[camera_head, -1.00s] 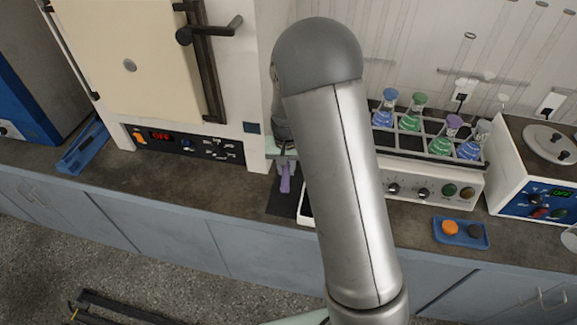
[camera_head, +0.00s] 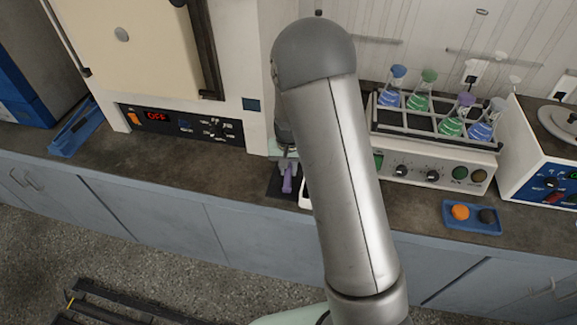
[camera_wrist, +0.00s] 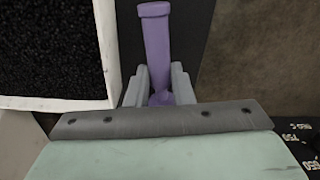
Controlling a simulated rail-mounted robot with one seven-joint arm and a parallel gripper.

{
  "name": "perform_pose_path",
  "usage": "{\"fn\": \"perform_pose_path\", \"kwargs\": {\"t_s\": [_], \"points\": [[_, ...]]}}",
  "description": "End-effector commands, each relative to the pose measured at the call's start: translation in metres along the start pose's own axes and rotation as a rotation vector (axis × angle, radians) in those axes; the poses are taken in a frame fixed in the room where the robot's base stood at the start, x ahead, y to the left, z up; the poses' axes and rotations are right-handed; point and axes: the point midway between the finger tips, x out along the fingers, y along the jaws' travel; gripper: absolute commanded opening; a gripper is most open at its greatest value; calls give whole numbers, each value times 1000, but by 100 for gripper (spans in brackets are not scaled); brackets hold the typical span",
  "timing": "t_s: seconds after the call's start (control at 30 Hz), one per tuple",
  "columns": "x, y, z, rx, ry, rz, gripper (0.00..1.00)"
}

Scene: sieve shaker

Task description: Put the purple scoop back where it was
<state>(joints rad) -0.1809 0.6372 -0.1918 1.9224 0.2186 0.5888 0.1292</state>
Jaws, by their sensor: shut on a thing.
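The purple scoop (camera_wrist: 157,42) is between the fingers of my gripper (camera_wrist: 159,86) in the wrist view, its long handle pointing away toward the top of the picture. My gripper is shut on it. In the head view the scoop (camera_head: 287,180) shows as a small purple piece over a dark mat (camera_head: 276,189) on the bench. My arm hides much of the gripper and the area to its right there. I cannot tell whether the scoop touches the mat.
A white tray of black grains (camera_wrist: 50,45) is close to the gripper's left in the wrist view. A furnace (camera_head: 150,60) stands left, a shaker with flasks (camera_head: 440,115) right. A blue tray (camera_head: 473,215) lies at the front right. The bench between furnace and front edge is clear.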

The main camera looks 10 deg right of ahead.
Motion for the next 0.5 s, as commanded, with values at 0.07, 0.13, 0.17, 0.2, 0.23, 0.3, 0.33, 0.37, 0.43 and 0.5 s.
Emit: {"fn": "perform_pose_path", "kwargs": {"t_s": [0.07, 0.13, 0.17, 0.2, 0.23, 0.3, 0.33, 0.37, 0.43, 0.5], "points": [[8, 0, 0, 0, 0, 0, 3], [11, 0, 0, 0, 0, 0, 3], [11, 0, 0, 0, 0, 0, 3], [12, 0, 0, 0, 0, 0, 3], [12, 0, 0, 0, 0, 0, 3], [11, 0, 0, 0, 0, 0, 3], [11, 0, 0, 0, 0, 0, 3], [11, 0, 0, 0, 0, 0, 3], [11, 0, 0, 0, 0, 0, 3], [11, 0, 0, 0, 0, 0, 35]]}}
